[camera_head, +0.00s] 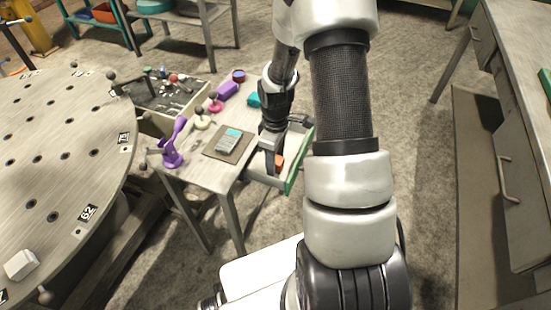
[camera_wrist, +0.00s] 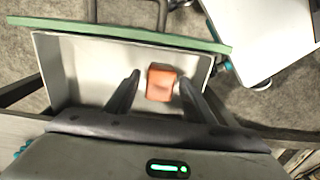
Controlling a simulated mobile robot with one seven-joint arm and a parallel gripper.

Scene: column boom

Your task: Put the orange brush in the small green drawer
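The orange brush (camera_wrist: 160,84) shows as a short orange block inside the open small green drawer. The drawer has a pale interior and a green front edge (camera_wrist: 120,34). In the head view, the drawer's green front (camera_head: 295,172) sticks out from the table's right side, and the brush (camera_head: 279,162) shows beside my gripper. My gripper (camera_wrist: 160,80) reaches down into the drawer. Its two dark fingers stand apart on either side of the brush, with a narrow gap visible on the left. Whether the brush rests on the drawer floor is hard to tell.
The small table (camera_head: 205,173) holds a dark mat with a grey-teal item (camera_head: 229,141), a purple stand (camera_head: 173,146) and several small objects. An open tray drawer (camera_head: 170,98) is at its far left. A round perforated table (camera_head: 60,150) stands left, a workbench (camera_head: 520,60) right.

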